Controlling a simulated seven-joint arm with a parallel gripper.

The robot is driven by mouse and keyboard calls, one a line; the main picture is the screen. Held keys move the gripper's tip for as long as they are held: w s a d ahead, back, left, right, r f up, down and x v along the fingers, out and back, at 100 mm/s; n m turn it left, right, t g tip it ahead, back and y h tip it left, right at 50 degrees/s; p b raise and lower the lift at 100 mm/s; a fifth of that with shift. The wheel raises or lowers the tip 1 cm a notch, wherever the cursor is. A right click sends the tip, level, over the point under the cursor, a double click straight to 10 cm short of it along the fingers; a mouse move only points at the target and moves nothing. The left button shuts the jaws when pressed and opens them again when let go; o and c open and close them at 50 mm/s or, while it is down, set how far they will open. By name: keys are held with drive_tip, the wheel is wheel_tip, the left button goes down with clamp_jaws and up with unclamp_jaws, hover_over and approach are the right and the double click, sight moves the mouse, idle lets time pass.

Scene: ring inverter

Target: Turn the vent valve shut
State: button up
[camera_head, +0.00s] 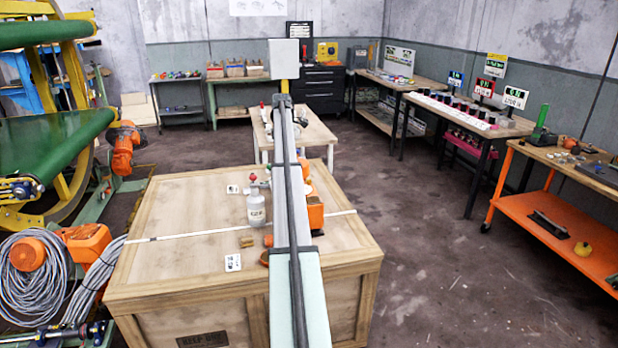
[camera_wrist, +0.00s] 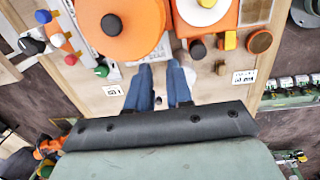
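I cannot tell which part is the vent valve. In the wrist view, my gripper (camera_wrist: 160,72) has two blue fingers apart with nothing seen between them. Its tips are near the lower edge of a large orange round body (camera_wrist: 125,28). My gripper is hidden in the head view.
A low table (camera_head: 310,130) stands behind the crate. An orange workbench (camera_head: 565,205) is at the right, and coiled hoses (camera_head: 45,285) lie at the left. Small pieces (camera_head: 246,242) lie on the crate top. Its left part is mostly clear.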

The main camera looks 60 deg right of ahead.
wheel_tip(320, 180, up, 2)
drive_tip(key=r, duration=0.1)
hover_over(309, 182)
drive_tip(key=shift+y, duration=0.4)
drive_tip(key=f, duration=1.4)
drive_tip(key=shift+w+d+f, duration=0.15)
drive_tip(key=shift+d, duration=0.05)
clamp_jaws()
